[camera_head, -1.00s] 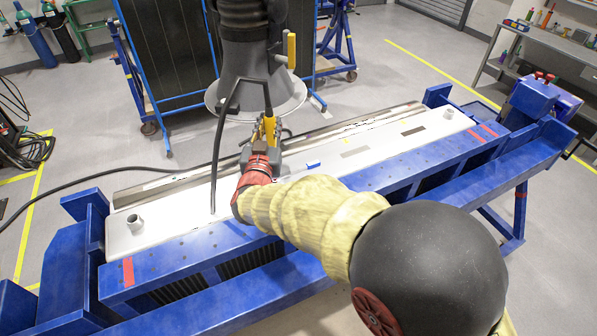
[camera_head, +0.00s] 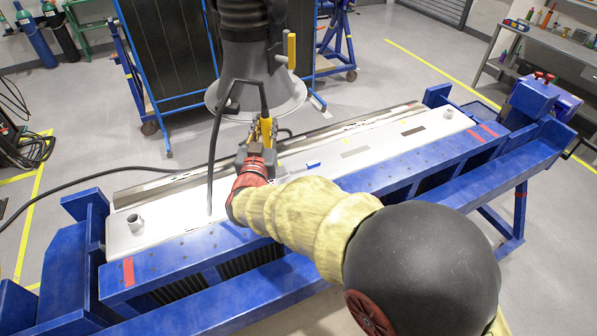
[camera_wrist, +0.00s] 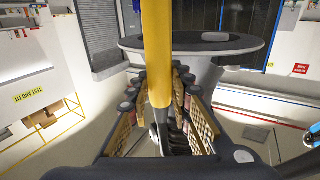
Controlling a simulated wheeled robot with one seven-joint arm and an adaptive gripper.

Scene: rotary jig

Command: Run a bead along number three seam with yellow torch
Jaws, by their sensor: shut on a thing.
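My gripper (camera_head: 259,150) is shut on the yellow torch (camera_head: 266,131) and holds it over the white panel. In the wrist view the torch's yellow handle (camera_wrist: 157,60) rises between the jaws (camera_wrist: 160,110). The torch tip and its contact with the work are hidden behind my gripper and wrist. The long white panel (camera_head: 375,143) lies on the blue rotary jig (camera_head: 190,257), with a grey metal strip (camera_head: 165,190) along its far edge. Small dark and yellow marks lie along the panel; I cannot read a seam number.
A grey extraction hood (camera_head: 254,95) hangs just behind and above the torch. A dark hose (camera_head: 110,184) runs to the left across the jig. A short pipe stub (camera_head: 134,223) stands on the panel's left end, another (camera_head: 448,112) on its right.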

